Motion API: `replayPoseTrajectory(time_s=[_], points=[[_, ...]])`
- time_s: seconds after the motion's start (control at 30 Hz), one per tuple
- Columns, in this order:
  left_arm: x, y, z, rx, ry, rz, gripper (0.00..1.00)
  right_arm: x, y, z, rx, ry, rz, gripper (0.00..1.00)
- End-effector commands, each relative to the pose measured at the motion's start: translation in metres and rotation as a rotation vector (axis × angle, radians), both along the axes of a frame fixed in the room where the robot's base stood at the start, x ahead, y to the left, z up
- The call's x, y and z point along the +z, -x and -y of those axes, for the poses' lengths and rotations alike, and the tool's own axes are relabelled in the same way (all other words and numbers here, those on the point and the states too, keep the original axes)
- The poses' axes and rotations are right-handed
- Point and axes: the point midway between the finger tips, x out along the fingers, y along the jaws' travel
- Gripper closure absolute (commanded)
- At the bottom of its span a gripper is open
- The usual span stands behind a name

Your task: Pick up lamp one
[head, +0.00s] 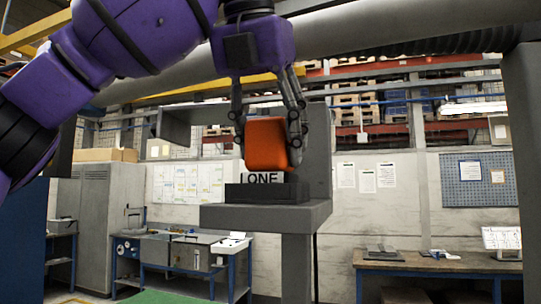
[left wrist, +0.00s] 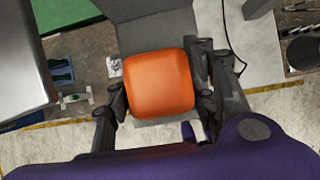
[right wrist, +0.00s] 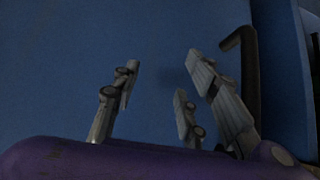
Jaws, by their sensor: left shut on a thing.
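Lamp one is an orange, rounded block (head: 267,144) at the dark base marked "ONE" (head: 262,179), on a grey stand (head: 300,214). My left gripper (head: 268,130) comes down from above with its fingers on both sides of the lamp, shut on it. In the left wrist view the lamp (left wrist: 160,83) sits between the fingers. Whether the lamp's underside touches the base cannot be told. My right gripper (right wrist: 160,85) shows only in the right wrist view, with its fingers spread and nothing between them, in front of a plain blue surface.
A thick grey beam (head: 370,32) crosses above, and a grey column (head: 523,130) stands at the right. A workbench (head: 440,262) is at the lower right, and another bench (head: 180,250) and a grey cabinet (head: 105,215) are at the left. Shelves with pallets stand behind.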

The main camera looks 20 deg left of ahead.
Motion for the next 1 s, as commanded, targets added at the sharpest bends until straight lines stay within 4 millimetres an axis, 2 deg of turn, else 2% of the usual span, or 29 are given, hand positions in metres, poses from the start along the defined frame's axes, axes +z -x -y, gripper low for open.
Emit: replayPoseTrajectory(time_s=[0.27,0.8,1.0], points=[[0.007,0.000,0.000,0.000,0.000,0.001,0.83,0.000,0.000,0.000,0.000,0.000,-0.001,0.60],[0.079,0.001,0.000,0.003,0.002,0.004,0.83,0.000,0.000,0.000,0.001,0.001,0.000,0.60],[0.093,0.000,0.001,0.001,0.000,-0.001,0.83,0.000,0.000,0.001,0.000,0.001,0.000,0.60]])
